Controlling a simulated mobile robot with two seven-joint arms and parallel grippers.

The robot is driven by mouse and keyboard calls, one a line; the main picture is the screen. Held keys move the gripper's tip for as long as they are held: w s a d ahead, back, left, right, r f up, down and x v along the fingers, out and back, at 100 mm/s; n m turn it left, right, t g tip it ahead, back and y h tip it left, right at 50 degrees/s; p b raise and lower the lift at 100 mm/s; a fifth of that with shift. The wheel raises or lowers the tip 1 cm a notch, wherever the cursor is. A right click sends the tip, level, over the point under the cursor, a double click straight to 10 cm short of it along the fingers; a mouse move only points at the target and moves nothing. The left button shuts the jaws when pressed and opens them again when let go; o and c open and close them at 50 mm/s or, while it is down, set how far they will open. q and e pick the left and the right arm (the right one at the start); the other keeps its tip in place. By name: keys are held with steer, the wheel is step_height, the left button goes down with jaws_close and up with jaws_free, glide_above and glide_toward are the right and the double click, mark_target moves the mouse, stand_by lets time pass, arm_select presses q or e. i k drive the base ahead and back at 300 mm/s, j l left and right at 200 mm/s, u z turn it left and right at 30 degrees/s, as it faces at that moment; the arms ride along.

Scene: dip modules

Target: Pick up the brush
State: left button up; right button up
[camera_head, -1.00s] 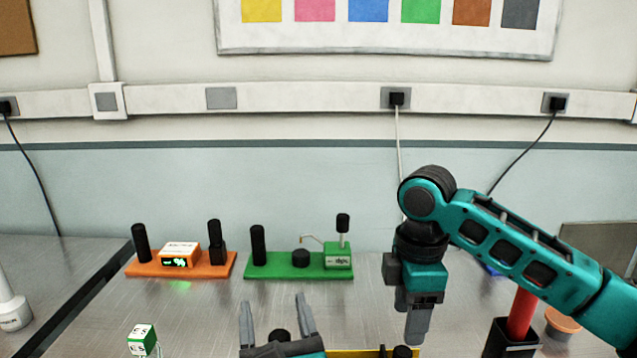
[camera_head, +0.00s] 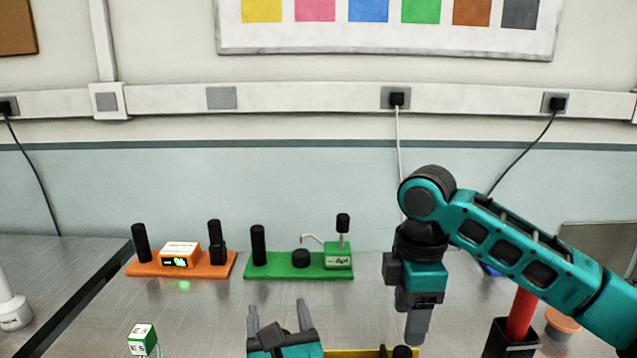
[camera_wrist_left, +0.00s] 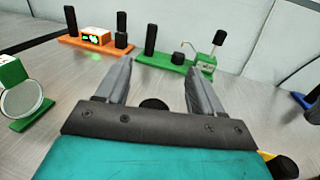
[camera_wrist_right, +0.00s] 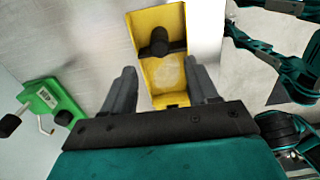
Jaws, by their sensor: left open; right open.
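A red handle (camera_head: 520,312) stands upright in a black holder (camera_head: 508,340) at the lower right of the head view. No bristles show, so I cannot tell whether it is the brush. My left gripper (camera_head: 280,318) is open and empty at the bottom centre, in front of the green module (camera_head: 290,266). The left wrist view also shows its spread fingers (camera_wrist_left: 157,75). My right gripper (camera_head: 410,318) points down, left of the red handle. In the right wrist view its open fingers (camera_wrist_right: 160,80) are above the yellow module (camera_wrist_right: 165,97), with nothing held.
An orange module (camera_head: 150,266) stands left of the green one at the back. A small green-and-white block (camera_head: 142,338) is at the front left. An orange-topped round container (camera_head: 563,322) stands right of the black holder. Bare table lies between the left block and my left gripper.

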mark_target(523, 312)
steer(key=k+l, duration=0.15)
steer(key=k, duration=0.35)
steer(key=k+l, duration=0.2)
steer(key=k, duration=0.3)
